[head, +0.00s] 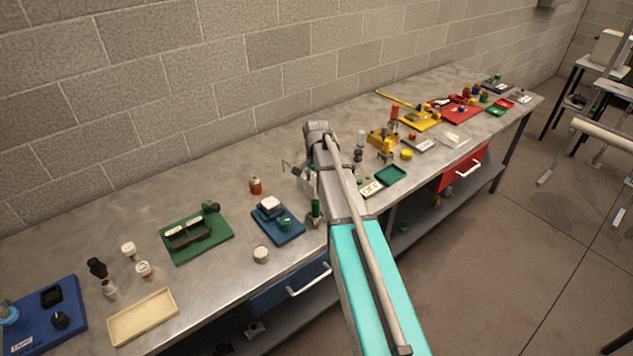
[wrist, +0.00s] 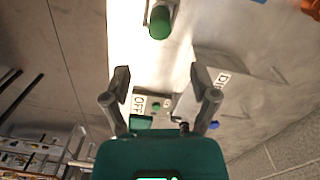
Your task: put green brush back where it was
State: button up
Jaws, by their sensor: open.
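In the wrist view my gripper (wrist: 161,80) is open, with nothing between its two fingers. A green cylindrical thing with a pale metal part, perhaps the green brush (wrist: 160,22), lies beyond the fingertips at the top of the picture, apart from them. In the head view a slim green upright thing (head: 315,209) stands on the bench just left of my arm; it may be the same brush, but I cannot be sure. My arm hides part of the bench around it, and my gripper is mostly hidden in that view.
A blue mat (head: 290,236) with a white block and a green piece lies left of my arm. A green tray (head: 218,240) and cream tray (head: 122,328) are further left. A dark green tray (head: 391,175) and yellow items (head: 420,122) are right. An OFF label (wrist: 139,103) shows between the fingers.

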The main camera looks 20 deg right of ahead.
dwell(0.5)
jog(key=s+a+n, duration=0.5)
jog(key=s+a, duration=0.1)
jog(key=s, duration=0.4)
jog(key=s+a+n, duration=0.6)
jog(key=s, duration=0.5)
jog(key=shift+a+n, duration=0.25)
jog(key=shift+n, duration=0.05)
dwell(0.6)
